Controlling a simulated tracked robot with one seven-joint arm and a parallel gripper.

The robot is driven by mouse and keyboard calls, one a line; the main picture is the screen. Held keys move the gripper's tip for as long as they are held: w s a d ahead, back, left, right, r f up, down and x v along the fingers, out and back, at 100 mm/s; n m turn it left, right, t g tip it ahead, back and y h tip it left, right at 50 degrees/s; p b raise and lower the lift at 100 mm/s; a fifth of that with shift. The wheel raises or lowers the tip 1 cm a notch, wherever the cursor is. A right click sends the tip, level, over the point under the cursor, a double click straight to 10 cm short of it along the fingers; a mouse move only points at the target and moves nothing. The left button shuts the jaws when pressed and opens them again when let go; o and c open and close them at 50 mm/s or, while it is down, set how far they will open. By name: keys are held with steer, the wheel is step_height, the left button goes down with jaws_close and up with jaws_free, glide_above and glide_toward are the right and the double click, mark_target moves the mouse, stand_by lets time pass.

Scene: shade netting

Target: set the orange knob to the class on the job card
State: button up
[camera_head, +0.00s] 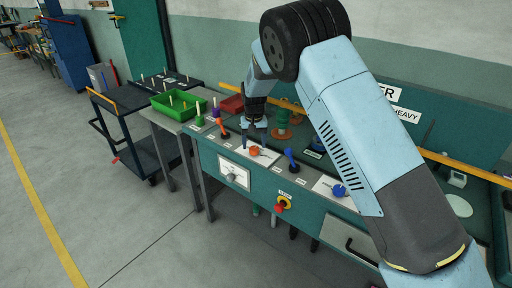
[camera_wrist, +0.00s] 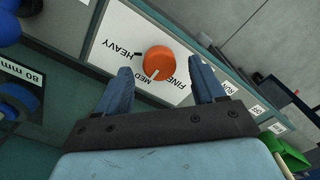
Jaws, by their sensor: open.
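The orange knob (camera_head: 254,151) sits on a white plate on the sloped panel front. In the wrist view the knob (camera_wrist: 158,61) has a white pointer mark on its lower edge, towards the gap between MED and FINE, nearer MED. HEAVY (camera_wrist: 124,48) is printed to its left. My gripper (camera_wrist: 160,66) is open, one finger on each side of the knob in the picture; I cannot tell whether they touch it. In the head view my gripper (camera_head: 254,137) is just above the knob. A wall card (camera_head: 405,114) reads HEAVY; my arm hides its left part.
A blue lever (camera_head: 291,157) and a blue knob (camera_head: 339,190) are to the right along the panel. An orange lever (camera_head: 217,126) is to the left. A green bin (camera_head: 179,105) stands farther left. A red stop button (camera_head: 280,207) is on the front face.

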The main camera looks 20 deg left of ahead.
steer(key=shift+f, duration=1.05)
steer(key=shift+c, duration=0.3)
